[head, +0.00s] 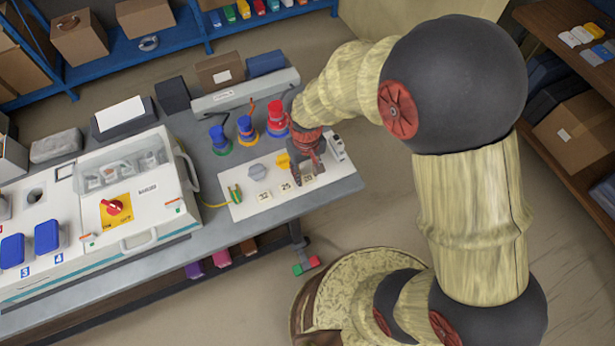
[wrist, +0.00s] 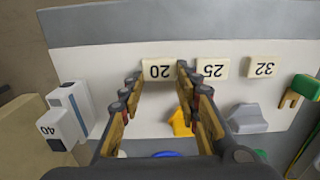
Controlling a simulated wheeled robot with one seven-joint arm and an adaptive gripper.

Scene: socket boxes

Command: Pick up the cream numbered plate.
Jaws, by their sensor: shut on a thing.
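Three cream numbered plates lie in a row on a white board (head: 240,211). In the wrist view they read upside down: the 20 plate (wrist: 160,71), the 25 plate (wrist: 212,69) and the 32 plate (wrist: 262,67). My gripper (wrist: 160,76) is shut on the 20 plate, with one finger at each short end. The plate seems at about board level; I cannot tell whether it is lifted. In the head view my gripper (head: 309,168) points down over the right end of the row, partly covering that plate. The 25 (head: 286,188) and 32 (head: 263,196) plates are free.
A yellow piece (head: 282,160) and a grey piece (head: 257,171) stand behind the plates. A green-yellow plug (head: 236,194) is left of them. White breaker-like blocks (head: 337,147) stand to the right. Blue and red sockets (head: 277,120) stand behind. The board's front strip is clear.

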